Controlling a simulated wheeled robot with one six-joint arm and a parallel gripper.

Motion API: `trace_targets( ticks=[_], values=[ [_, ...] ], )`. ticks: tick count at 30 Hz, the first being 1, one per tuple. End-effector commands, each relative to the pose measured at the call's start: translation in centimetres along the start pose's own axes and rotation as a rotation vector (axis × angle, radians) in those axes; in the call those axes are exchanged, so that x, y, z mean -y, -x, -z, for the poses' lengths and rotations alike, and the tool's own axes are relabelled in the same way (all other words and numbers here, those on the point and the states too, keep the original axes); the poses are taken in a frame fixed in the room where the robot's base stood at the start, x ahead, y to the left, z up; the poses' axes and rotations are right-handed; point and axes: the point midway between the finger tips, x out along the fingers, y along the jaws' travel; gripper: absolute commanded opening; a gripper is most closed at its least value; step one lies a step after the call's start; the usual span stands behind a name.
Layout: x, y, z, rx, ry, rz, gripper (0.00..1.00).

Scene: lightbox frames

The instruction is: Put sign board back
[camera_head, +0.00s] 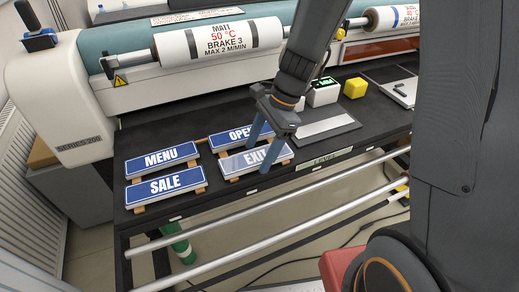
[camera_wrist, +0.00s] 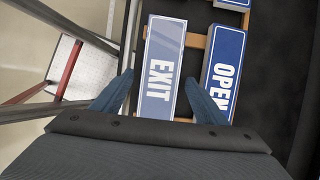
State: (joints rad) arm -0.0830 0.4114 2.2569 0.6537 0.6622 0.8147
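Several blue sign boards with white letters lie on wooden strips on the black table: MENU (camera_head: 160,159), SALE (camera_head: 165,187), OPEN (camera_head: 228,137) and EXIT (camera_head: 245,163). My gripper (camera_head: 257,150) is over the EXIT board, fingers pointing down. In the wrist view my gripper (camera_wrist: 160,92) is open, with one blue finger on each side of the EXIT board (camera_wrist: 160,62). The right finger overlaps the OPEN board (camera_wrist: 226,72) in that view. Whether the fingers touch the EXIT board is not clear. EXIT looks paler than the others.
A large roller machine (camera_head: 190,60) stands behind the boards. A yellow cube (camera_head: 355,88), a small white device (camera_head: 322,93) and a grey plate (camera_head: 318,127) are at the right. Metal rails (camera_head: 240,222) run below the table's front edge. Black table (camera_head: 160,124) is bare behind MENU.

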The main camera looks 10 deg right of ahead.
Motion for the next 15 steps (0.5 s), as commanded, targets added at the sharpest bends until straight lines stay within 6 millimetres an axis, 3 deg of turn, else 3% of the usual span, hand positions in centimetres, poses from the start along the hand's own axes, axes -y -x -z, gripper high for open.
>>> trace_targets(
  ticks=[10, 15],
  values=[
    [0.0, 0.4, -0.1, 0.0, 0.0, 0.001, 0.67],
    [0.1, 2.5, -0.1, 0.0, 0.0, 0.005, 0.67]
  ],
)
